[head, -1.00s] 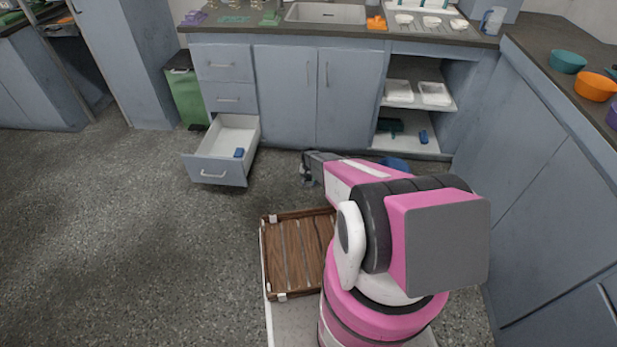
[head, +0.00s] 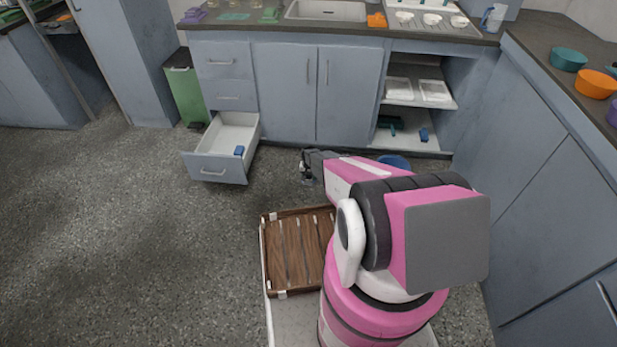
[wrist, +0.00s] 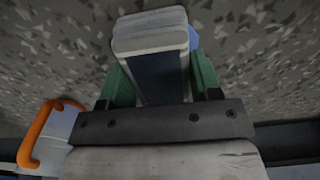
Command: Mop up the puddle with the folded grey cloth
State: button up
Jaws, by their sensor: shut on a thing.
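My gripper (head: 306,168) is low over the floor, right of the open drawer, in the head view. In the wrist view, its green-sided fingers (wrist: 160,80) are shut on a pale grey, layered block that looks like the folded grey cloth (wrist: 150,32). The cloth juts out past the fingers above the speckled floor. Whether it touches the floor is unclear. I cannot make out a puddle's outline in either view. My arm hides part of the floor to the right.
An open white drawer (head: 215,172) with a small blue item juts from the cabinets. A green bin (head: 185,92) stands beside them. A blue round object (head: 396,161) shows partly behind my arm. In the wrist view, an orange handle (wrist: 40,128) is at left. The floor at left is clear.

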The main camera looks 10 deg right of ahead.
jog(key=shift+f, duration=0.4)
dwell(0.3)
jog(key=shift+w+a+r, duration=0.1)
jog(key=shift+w+a, duration=0.15)
jog(key=shift+a, duration=0.6)
jog(key=shift+s+d, duration=0.25)
jog(key=shift+d, duration=0.6)
jog(key=shift+s+d, duration=0.25)
jog(key=shift+d, duration=0.55)
jog(key=shift+w+a, duration=0.3)
jog(key=shift+a, duration=0.55)
jog(key=shift+w+a, duration=0.25)
jog(key=shift+a, duration=0.55)
jog(key=shift+s+d+f, duration=0.1)
jog(key=shift+s+d, duration=0.2)
jog(key=shift+d, duration=0.55)
jog(key=shift+s+d+f, duration=0.1)
jog(key=shift+s+d, duration=0.15)
jog(key=shift+d, duration=0.55)
jog(key=shift+w+a, duration=0.3)
jog(key=shift+a, duration=0.55)
jog(key=shift+w+a, duration=0.25)
jog(key=shift+a, duration=0.6)
jog(key=shift+s+d+r, duration=0.1)
jog(key=shift+s+d, duration=0.2)
jog(key=shift+d, duration=0.55)
jog(key=shift+s+d+r, duration=0.1)
jog(key=shift+s+d, duration=0.15)
jog(key=shift+d, duration=0.6)
